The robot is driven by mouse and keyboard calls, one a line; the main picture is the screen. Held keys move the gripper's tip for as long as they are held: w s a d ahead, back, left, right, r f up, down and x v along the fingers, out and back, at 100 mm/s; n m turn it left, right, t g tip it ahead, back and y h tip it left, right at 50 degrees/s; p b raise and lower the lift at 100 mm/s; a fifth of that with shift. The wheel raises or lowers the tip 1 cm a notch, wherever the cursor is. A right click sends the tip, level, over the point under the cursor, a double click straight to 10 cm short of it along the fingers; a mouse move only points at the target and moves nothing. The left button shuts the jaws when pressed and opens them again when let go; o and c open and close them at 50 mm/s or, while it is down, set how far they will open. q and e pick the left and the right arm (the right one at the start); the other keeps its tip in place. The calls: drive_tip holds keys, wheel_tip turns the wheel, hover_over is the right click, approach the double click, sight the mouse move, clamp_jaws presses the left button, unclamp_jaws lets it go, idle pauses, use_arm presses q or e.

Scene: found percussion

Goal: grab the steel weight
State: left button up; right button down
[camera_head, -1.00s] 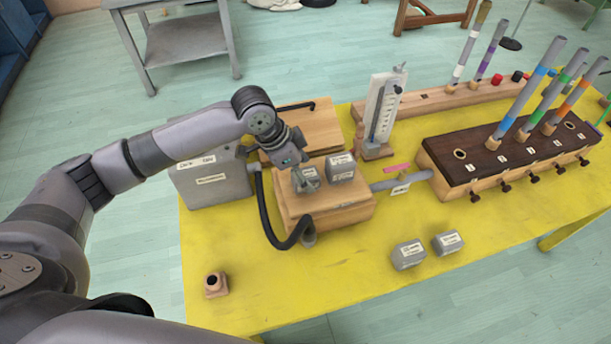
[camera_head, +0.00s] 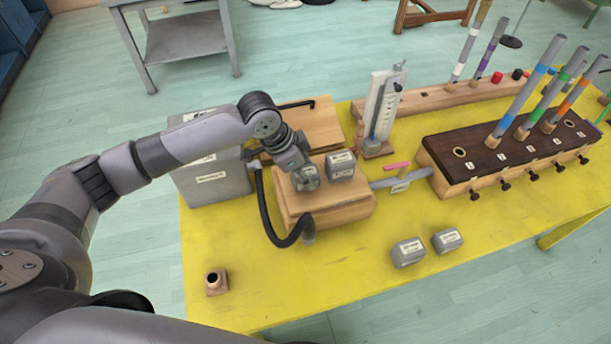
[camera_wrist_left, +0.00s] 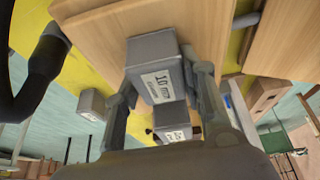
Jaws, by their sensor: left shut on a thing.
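My left gripper (camera_head: 303,170) is over the pale wooden box and is shut on a grey steel weight (camera_head: 309,183) with a white label. In the left wrist view the weight (camera_wrist_left: 157,68) sits between the two fingers, above or on the wooden top; I cannot tell if it touches. A second labelled grey weight (camera_head: 341,166) stands on the box just right of the gripper. Two more grey weights, the left one (camera_head: 408,252) and the right one (camera_head: 447,241), stand on the yellow table in front. My right gripper is not in view.
The wooden box (camera_head: 335,211) has a black hose (camera_head: 266,222) at its left and a grey pipe (camera_head: 403,179) leading to a dark-topped block (camera_head: 500,150) with upright tubes. A grey metal case (camera_head: 212,178) stands behind my left arm. The front of the yellow table (camera_head: 320,285) is mostly clear.

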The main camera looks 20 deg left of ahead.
use_arm(q)
clamp_jaws()
drive_tip(key=shift+r, duration=0.1)
